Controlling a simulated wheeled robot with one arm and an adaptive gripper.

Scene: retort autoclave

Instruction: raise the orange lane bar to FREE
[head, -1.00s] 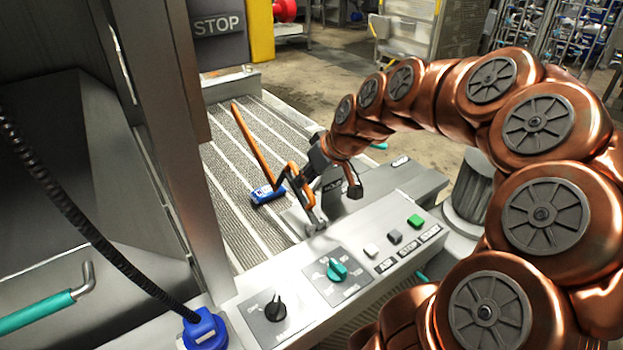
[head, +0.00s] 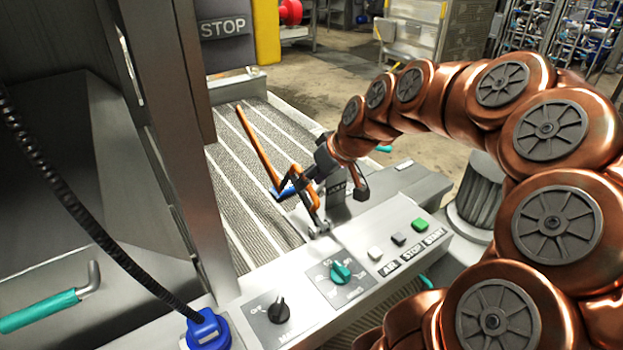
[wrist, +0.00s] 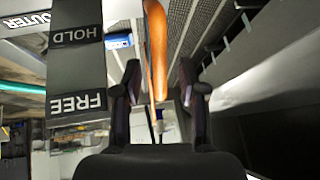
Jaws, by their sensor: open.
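The orange lane bar (head: 257,143) slants across the ribbed conveyor in the head view, its bracket by the control panel. My gripper (head: 297,182) is at its near part, with the fingers partly hidden there. In the wrist view the bar (wrist: 157,45) runs lengthwise between the two dark fingers of my open gripper (wrist: 159,82). Gaps show on both sides near the fingertips; contact cannot be told. A dark plate left of the bar carries the labels HOLD (wrist: 75,37) and FREE (wrist: 77,103).
A grey control panel (head: 365,300) with a teal knob (head: 341,271), a black knob (head: 278,311) and buttons lies in front. A blue object (head: 284,191) on the conveyor is partly hidden. A steel post (head: 165,120) stands left. A black cable (head: 90,235) hangs there.

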